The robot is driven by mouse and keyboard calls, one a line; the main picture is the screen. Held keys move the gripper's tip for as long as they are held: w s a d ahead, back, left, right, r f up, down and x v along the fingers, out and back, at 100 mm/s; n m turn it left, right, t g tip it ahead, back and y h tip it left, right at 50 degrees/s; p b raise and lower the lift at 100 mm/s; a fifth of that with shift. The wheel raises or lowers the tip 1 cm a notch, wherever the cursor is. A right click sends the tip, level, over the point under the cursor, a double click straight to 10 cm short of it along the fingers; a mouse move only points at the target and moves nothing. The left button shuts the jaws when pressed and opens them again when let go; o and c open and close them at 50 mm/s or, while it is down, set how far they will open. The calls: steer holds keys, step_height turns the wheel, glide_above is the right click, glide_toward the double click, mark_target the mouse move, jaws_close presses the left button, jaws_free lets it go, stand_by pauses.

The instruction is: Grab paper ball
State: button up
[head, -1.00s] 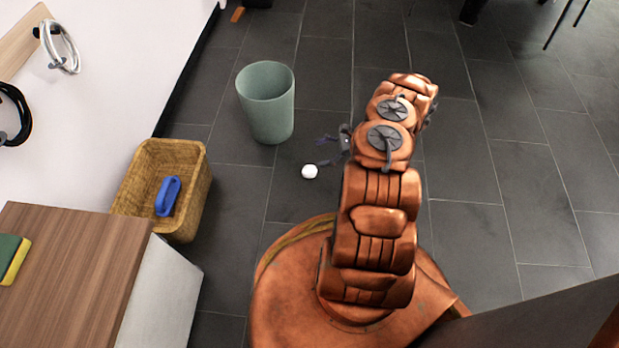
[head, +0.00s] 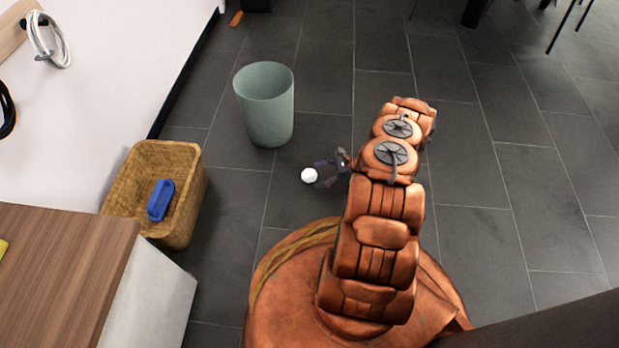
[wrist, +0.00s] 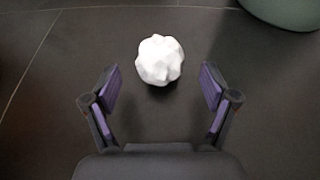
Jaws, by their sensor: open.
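The white crumpled paper ball (head: 309,176) lies on the dark tiled floor, left of my arm in the head view. In the wrist view the paper ball (wrist: 159,60) is centred just beyond the fingertips, apart from both fingers. My gripper (head: 326,172) is low near the floor, right beside the ball, with its fingers pointing left at it. In the wrist view my gripper (wrist: 160,87) is open and empty, its purple-padded fingers spread wider than the ball.
A grey-green bin (head: 265,112) stands behind the ball; its edge shows in the wrist view (wrist: 285,10). A wicker basket (head: 187,200) holding a blue object (head: 160,200) stands left, by a wooden-topped cabinet (head: 60,250). Floor to the right is clear.

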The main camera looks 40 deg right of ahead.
steer(key=b+x, duration=0.1)
steer(key=x, duration=0.1)
steer(key=shift+w+a+f, duration=0.15)
steer(key=shift+a+f, duration=0.05)
steer(key=shift+a, duration=0.05)
steer(key=shift+r, duration=0.1)
steer(key=c, duration=0.9)
